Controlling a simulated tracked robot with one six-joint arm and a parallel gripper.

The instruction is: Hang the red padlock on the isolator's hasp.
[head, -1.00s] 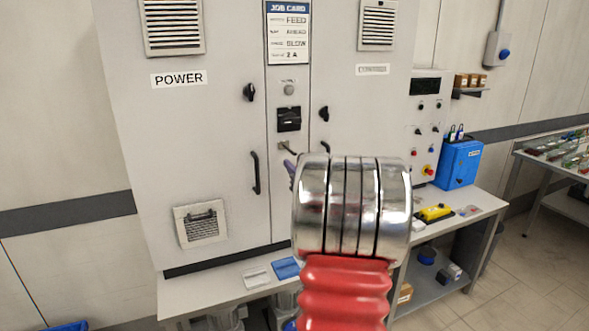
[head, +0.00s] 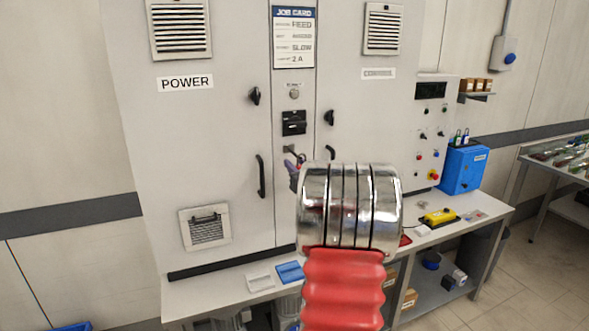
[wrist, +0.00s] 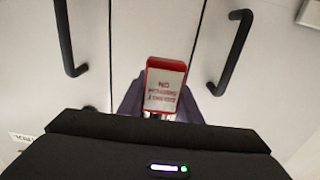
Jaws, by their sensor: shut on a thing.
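The red padlock (wrist: 150,66), with a white printed label, shows in the wrist view between the purple-grey fingers of my gripper (wrist: 160,104). My gripper is shut on it. In the head view my gripper (head: 294,172) is mostly hidden behind my own arm, and the padlock cannot be made out clearly. The isolator (head: 293,122) is a black switch on the cabinet's middle strip. Its hasp (head: 289,149) is a small metal piece just below, and my gripper is close under it. Whether the padlock touches the hasp cannot be told. The shackle is hidden.
Black door handles (head: 261,176) stand out on both sides of my gripper; they also show in the wrist view (wrist: 233,52). A bench (head: 215,299) runs below the cabinet, with a blue tray (head: 290,272) on it. A blue box (head: 463,168) stands at the right.

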